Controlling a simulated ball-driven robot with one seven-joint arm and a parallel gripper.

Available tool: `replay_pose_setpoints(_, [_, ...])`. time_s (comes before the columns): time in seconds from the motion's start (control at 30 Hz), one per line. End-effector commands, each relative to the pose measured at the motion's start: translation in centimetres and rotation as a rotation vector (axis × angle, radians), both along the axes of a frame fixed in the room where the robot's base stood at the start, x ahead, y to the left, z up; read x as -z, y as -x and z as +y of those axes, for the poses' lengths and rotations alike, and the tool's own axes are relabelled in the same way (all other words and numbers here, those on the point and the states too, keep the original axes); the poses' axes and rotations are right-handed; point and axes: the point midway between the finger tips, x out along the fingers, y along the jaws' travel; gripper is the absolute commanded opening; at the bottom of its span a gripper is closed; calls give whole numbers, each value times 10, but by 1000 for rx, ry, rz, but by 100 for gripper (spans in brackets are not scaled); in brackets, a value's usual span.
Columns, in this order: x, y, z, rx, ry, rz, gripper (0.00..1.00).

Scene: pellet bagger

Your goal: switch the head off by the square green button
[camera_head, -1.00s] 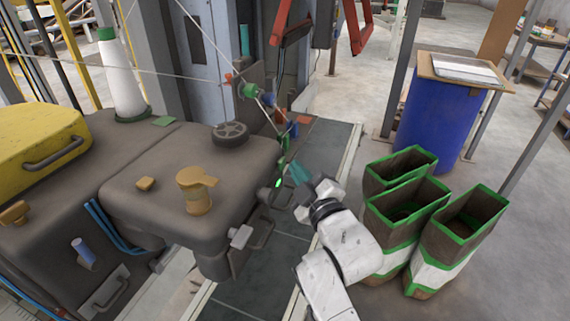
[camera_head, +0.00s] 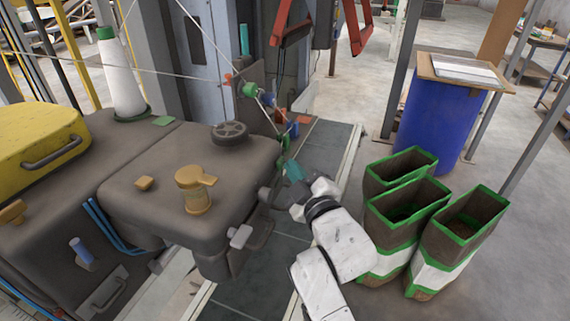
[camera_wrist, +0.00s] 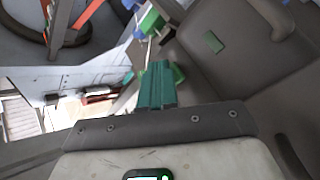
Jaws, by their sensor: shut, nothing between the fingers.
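My gripper (camera_head: 291,169) has teal fingers and is at the right end of the grey machine casing (camera_head: 150,215). In the wrist view, the fingers (camera_wrist: 157,84) are together, with nothing between them. A flat green square (camera_wrist: 213,42) lies on a grey casing, right of and apart from the fingers. A green piece (camera_wrist: 178,73) shows just behind the fingers; I cannot tell whether they touch it. I cannot tell which green part is the button.
A dark handwheel (camera_head: 230,132) and an orange-tan valve (camera_head: 196,190) stand on the casing. Green-edged bags (camera_head: 455,235) stand right of my arm. A blue drum (camera_head: 437,125) is behind them. Taut cables cross at the back. A dark belt (camera_head: 250,285) runs beside the casing.

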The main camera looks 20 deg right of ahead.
Motion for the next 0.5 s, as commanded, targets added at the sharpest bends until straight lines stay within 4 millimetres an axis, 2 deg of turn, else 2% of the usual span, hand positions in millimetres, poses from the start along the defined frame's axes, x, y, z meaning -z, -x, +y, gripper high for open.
replay_pose_setpoints(0.5, [-1,11,-15,1,-1,1,0])
